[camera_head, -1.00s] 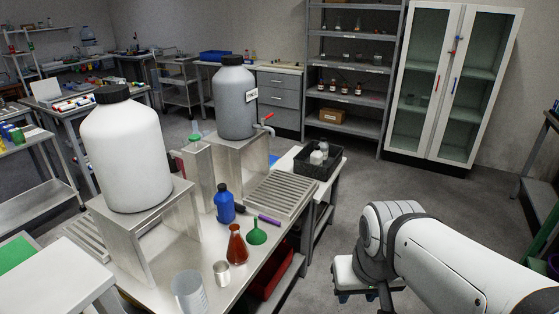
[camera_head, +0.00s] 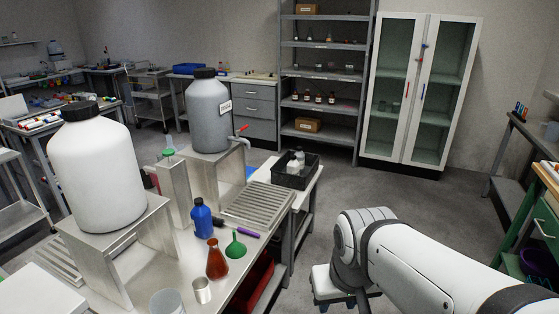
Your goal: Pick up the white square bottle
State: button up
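Small white bottles (camera_head: 294,163) stand in a black basket (camera_head: 278,179) at the far right end of the steel bench. They are too small to tell which is square. A large white jug with a black cap (camera_head: 95,170) stands on a metal stand at left; its body looks round. My gripper (camera_head: 342,302) hangs at the bottom of the picture, right of the bench and well short of the basket. Its fingertips are partly cut off and partly behind the wrist, so I cannot tell its opening. I see nothing held.
The bench (camera_head: 140,280) holds a blue bottle (camera_head: 201,218), an amber flask (camera_head: 216,260), a green funnel (camera_head: 235,247) and a grey jug (camera_head: 209,115) on a stand. A glass cabinet (camera_head: 418,90) stands at the back. Floor right of the bench is clear.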

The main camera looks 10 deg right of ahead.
aim_at(292, 166)
jog(key=z, duration=0.55)
jog(key=i, duration=1.6)
jog(key=z, duration=0.5)
jog(key=i, duration=1.55)
jog(key=u, duration=0.45)
jog(key=i, duration=0.7)
jog(key=u, duration=0.35)
jog(key=k, duration=0.8)
jog(key=u, duration=0.2)
jog(key=i, duration=0.75)
jog(key=u, duration=0.05)
